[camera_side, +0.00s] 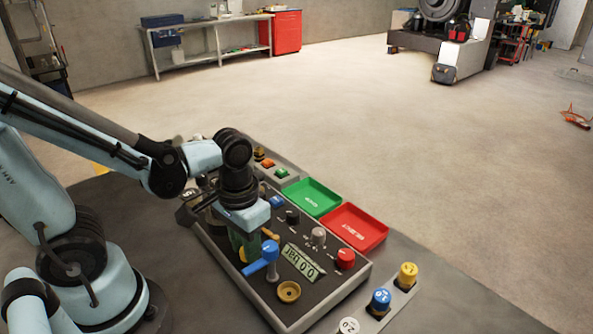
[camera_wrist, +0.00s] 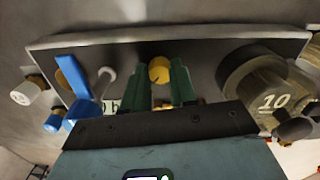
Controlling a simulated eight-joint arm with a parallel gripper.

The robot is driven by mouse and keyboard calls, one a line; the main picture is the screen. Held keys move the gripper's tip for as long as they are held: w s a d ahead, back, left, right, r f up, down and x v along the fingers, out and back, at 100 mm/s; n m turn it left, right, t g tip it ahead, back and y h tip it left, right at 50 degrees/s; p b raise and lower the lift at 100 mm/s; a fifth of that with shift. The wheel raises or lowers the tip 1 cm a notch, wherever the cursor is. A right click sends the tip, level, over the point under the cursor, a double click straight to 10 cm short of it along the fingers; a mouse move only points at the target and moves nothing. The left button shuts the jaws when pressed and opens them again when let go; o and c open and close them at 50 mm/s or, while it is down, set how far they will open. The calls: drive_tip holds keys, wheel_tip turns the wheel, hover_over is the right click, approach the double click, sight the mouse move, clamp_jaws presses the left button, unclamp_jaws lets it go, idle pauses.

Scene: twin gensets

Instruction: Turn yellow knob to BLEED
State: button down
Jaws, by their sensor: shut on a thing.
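The yellow knob (camera_wrist: 159,68) stands on the panel in the wrist view, with a small dark mark on its face. The two green fingers of my gripper (camera_wrist: 160,78) are on either side of it, closed on it. In the side view my gripper (camera_side: 244,245) reaches down onto the dark control panel (camera_side: 215,243), and its fingers and housing mostly hide the knob there. I cannot read a BLEED label or tell which position the knob points to.
A blue lever (camera_side: 262,257) stands close to my gripper, beside a display (camera_side: 300,262) and a brass ring (camera_side: 288,291). A red knob (camera_side: 345,259) is farther right. Green (camera_side: 311,197) and red (camera_side: 358,228) trays lie behind.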

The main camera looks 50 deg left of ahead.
drive_tip(key=m, duration=0.6)
idle(0.5)
drive_tip(key=c, duration=0.9)
unclamp_jaws()
drive_tip(key=shift+r, duration=0.15)
wheel_tip(320, 180, up, 12)
idle(0.4)
drive_tip(key=w+a+f+n+t, duration=0.2)
drive_tip(key=w+f+n+t, duration=0.1)
drive_tip(key=t, duration=0.4)
drive_tip(key=w+n, duration=0.1)
drive_tip(key=w, duration=0.1)
drive_tip(key=shift+w+a+f, duration=0.15)
drive_tip(key=shift+w+a, duration=0.25)
